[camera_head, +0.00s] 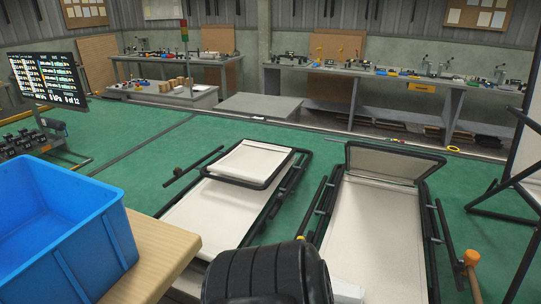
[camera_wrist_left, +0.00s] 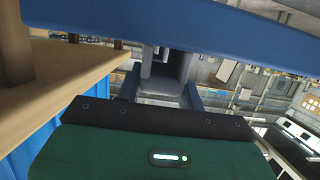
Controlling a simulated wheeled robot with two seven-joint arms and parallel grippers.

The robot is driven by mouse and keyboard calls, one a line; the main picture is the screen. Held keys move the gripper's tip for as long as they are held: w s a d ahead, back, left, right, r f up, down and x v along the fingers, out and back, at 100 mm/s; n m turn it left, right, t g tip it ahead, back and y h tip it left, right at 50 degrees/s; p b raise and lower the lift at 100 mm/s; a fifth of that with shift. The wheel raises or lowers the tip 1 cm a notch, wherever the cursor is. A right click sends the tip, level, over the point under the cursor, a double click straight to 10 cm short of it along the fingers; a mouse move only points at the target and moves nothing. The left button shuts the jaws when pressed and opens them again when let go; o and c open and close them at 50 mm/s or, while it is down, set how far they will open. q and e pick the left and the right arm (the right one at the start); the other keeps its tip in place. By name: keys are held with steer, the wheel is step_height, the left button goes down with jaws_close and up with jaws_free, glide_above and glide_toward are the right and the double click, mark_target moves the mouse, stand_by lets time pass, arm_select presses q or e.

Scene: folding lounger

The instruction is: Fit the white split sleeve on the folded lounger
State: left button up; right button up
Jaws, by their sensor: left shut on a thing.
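The left lounger (camera_head: 205,222), with cream fabric and a dark tube frame, stands on the green floor with its end section (camera_head: 250,162) folded over on top. A second lounger (camera_head: 375,232) stands to its right with its end panel (camera_head: 395,162) tilted up. In the left wrist view my left gripper (camera_wrist_left: 165,92) is shut on a pale grey channel-shaped piece (camera_wrist_left: 164,68), which looks like the white split sleeve in shade. A blue bar or rim crosses above it. I cannot make out a sleeve on either lounger. My right gripper is not in view.
A blue crate (camera_head: 65,235) stands on a wooden table (camera_head: 160,250) at the lower left. A screen (camera_head: 45,78) is behind it. Workbenches (camera_head: 400,78) line the back wall. A dark stand (camera_head: 510,185) is at the right. Green floor is free behind the loungers.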

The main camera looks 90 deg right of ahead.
arm_select(q)
step_height(320, 180, up, 5)
steer(key=p, duration=0.5)
stand_by(0.3)
